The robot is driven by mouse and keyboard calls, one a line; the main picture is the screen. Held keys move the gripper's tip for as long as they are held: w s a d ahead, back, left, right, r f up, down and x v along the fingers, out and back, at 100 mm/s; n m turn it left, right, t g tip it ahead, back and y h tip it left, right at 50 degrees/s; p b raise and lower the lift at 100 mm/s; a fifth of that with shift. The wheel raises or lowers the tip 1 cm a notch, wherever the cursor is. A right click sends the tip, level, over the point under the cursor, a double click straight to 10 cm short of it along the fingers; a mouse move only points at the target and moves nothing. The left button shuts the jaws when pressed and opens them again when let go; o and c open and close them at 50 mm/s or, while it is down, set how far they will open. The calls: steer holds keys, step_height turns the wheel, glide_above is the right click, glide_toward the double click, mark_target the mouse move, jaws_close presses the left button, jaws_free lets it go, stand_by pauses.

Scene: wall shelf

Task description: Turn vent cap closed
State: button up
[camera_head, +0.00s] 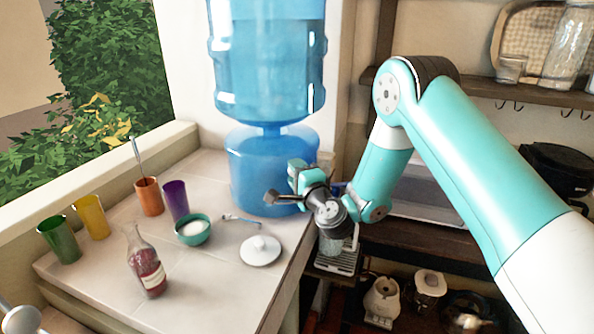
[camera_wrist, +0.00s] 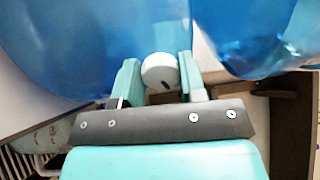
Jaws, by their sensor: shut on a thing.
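The vent cap (camera_wrist: 160,72) is a small white round piece with a dark slot in the wrist view. It sits between the two teal fingers of my gripper (camera_wrist: 159,77), which is shut on it. In the head view my gripper (camera_head: 284,183) is at the right front side of the blue water dispenser (camera_head: 262,175), and the cap cannot be made out there. Blue surfaces also fill the upper left and right of the wrist view.
A coffee machine (camera_head: 338,258) is below my wrist. A wall shelf (camera_head: 520,95) is at the right.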

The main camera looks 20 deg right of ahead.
steer(key=shift+m+p, duration=0.6)
steer(key=shift+m, duration=1.5)
steer(key=shift+f, duration=0.1)
steer(key=o, duration=0.9)
steer(key=shift+s, duration=0.1)
